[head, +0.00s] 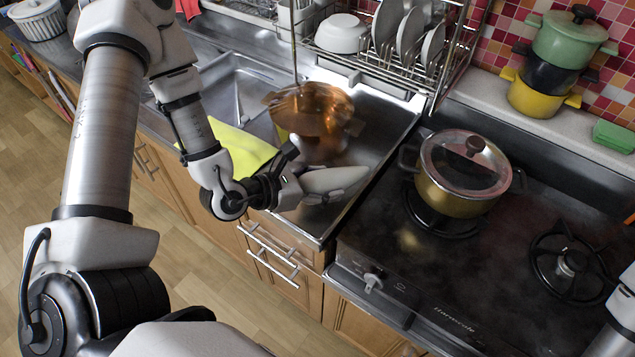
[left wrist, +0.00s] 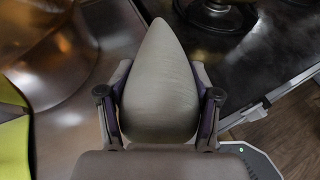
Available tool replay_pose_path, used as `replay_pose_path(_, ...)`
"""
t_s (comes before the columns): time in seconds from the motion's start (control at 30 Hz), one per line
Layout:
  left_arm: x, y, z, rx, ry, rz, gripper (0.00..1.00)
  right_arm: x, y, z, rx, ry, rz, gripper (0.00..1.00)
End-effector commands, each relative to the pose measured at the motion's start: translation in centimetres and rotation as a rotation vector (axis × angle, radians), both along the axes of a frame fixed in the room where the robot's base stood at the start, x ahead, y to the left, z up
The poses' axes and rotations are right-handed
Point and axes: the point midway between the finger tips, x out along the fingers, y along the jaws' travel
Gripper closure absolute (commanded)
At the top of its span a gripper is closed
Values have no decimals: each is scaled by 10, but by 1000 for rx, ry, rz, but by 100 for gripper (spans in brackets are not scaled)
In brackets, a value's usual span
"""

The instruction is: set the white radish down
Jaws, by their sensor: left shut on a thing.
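The white radish (head: 336,179) is a pale tapered root held by my left gripper (head: 302,182). It lies roughly level, its tip pointing right, over the steel surface between the copper pot and the stove. In the left wrist view the radish (left wrist: 160,85) sits between the two fingers of my left gripper (left wrist: 160,105), one on each side, with its pointed end away from the palm. I cannot tell whether the radish touches the steel below. My right gripper is not in view; only a piece of my right arm shows at the lower right edge.
A copper pot (head: 312,108) stands just behind the radish. A lidded pot (head: 462,190) is on the black stove (head: 430,262) to the right. A dish rack (head: 455,62) with plates and a white bowl (head: 341,33) is behind. A yellow-green cloth (head: 238,150) hangs at the sink's front.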

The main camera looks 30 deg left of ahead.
Motion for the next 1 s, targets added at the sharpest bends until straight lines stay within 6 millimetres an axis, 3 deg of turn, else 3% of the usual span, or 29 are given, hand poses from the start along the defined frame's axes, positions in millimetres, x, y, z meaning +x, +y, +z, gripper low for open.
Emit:
replay_pose_path(0.03,6,5,-12,-4,-10,6,92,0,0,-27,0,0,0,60)
replay_pose_path(0.13,13,12,-10,-11,-12,-1,92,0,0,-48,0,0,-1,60)
replay_pose_path(0.23,33,31,-4,-8,-8,2,92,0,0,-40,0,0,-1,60)
replay_pose_path(0.37,46,44,-4,-4,-2,-3,92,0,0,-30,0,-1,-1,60)
replay_pose_path(0.6,48,45,-40,-3,4,-7,92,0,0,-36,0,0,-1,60)
replay_pose_path(0.97,48,45,-46,-5,0,-5,92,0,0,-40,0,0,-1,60)
replay_pose_path(1.0,48,45,-45,-4,1,-6,31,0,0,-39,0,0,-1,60)
